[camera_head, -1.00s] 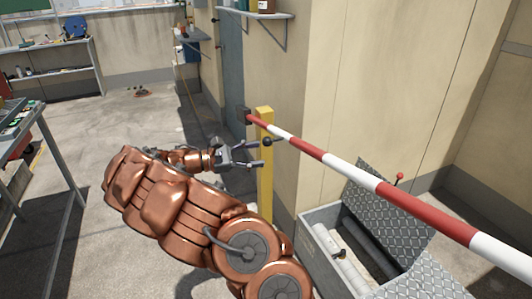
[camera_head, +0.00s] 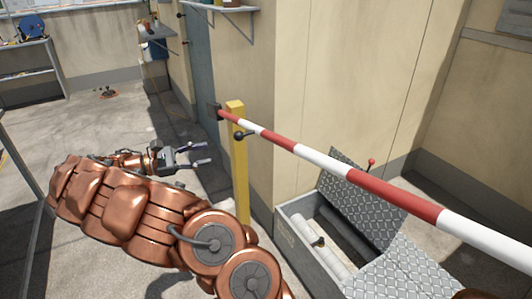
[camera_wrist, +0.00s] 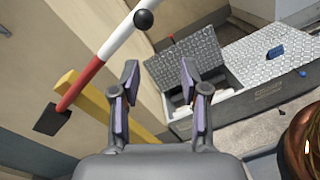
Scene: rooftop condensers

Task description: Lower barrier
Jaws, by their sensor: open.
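The red-and-white barrier arm (camera_head: 325,162) runs level from a yellow post (camera_head: 239,165) at its left end across to the lower right. A black ball knob (camera_head: 239,135) sticks out from the bar near the post. My gripper (camera_head: 206,153) is open and empty, left of the post and a little below the knob, apart from both. In the wrist view the bar (camera_wrist: 97,65) slants across the upper left, with the knob (camera_wrist: 144,19) at the top. The open fingers (camera_wrist: 158,95) show at the middle, with nothing between them.
A grey box (camera_head: 305,240) with an open tread-plate lid (camera_head: 360,190) stands below the bar, holding pale rolls (camera_head: 335,235). A wall corner (camera_head: 285,110) rises behind the post. A shelf unit (camera_head: 30,75) stands far left; concrete floor between is mostly clear.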

